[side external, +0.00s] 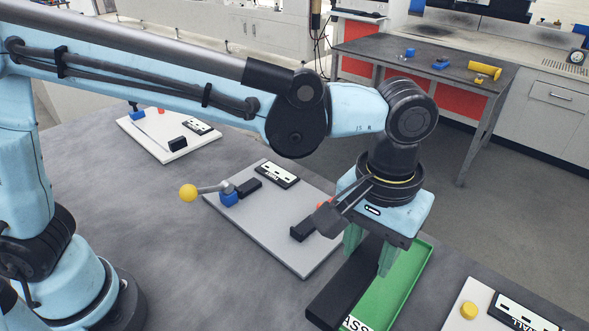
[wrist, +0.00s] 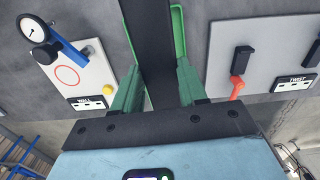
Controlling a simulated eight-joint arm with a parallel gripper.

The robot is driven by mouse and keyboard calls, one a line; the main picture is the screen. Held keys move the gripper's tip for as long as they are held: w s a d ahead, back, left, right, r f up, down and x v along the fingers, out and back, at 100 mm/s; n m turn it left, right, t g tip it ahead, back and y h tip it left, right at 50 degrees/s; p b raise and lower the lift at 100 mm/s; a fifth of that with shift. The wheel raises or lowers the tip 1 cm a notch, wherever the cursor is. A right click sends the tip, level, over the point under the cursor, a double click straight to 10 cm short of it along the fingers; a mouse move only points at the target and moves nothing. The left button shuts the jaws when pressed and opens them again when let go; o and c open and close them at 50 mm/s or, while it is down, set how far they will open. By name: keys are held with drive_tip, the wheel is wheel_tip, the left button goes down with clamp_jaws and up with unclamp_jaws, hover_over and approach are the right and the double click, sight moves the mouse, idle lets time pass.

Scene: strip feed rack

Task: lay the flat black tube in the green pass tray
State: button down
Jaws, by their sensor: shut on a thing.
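The flat black tube (side external: 343,290) is between the green fingers of my gripper (side external: 368,258), which is shut on it. In the wrist view the tube (wrist: 155,45) runs straight away between the fingers (wrist: 158,85). The green pass tray (side external: 410,282) lies under and to the right of the tube in the side view, its near label partly hidden. In the wrist view green tray edges (wrist: 180,35) show on both sides of the tube. The tube covers much of the tray; I cannot tell whether it touches the tray floor.
A grey board (side external: 275,235) with a yellow-knobbed lever (side external: 188,193) lies left of the tray. A white board (side external: 470,318) with a yellow button (side external: 468,310) is at right, and its gauge (wrist: 33,28) shows in the wrist view. Another white board (side external: 165,145) lies farther back.

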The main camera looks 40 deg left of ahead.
drive_tip(key=s+d+f, duration=0.1)
drive_tip(key=s+d, duration=0.2)
drive_tip(key=d, duration=0.1)
hover_over(380, 281)
wheel_tip(380, 281, down, 7)
drive_tip(key=shift+f, duration=2.1)
drive_tip(key=shift+f, duration=0.15)
drive_tip(key=c, duration=0.6)
unclamp_jaws()
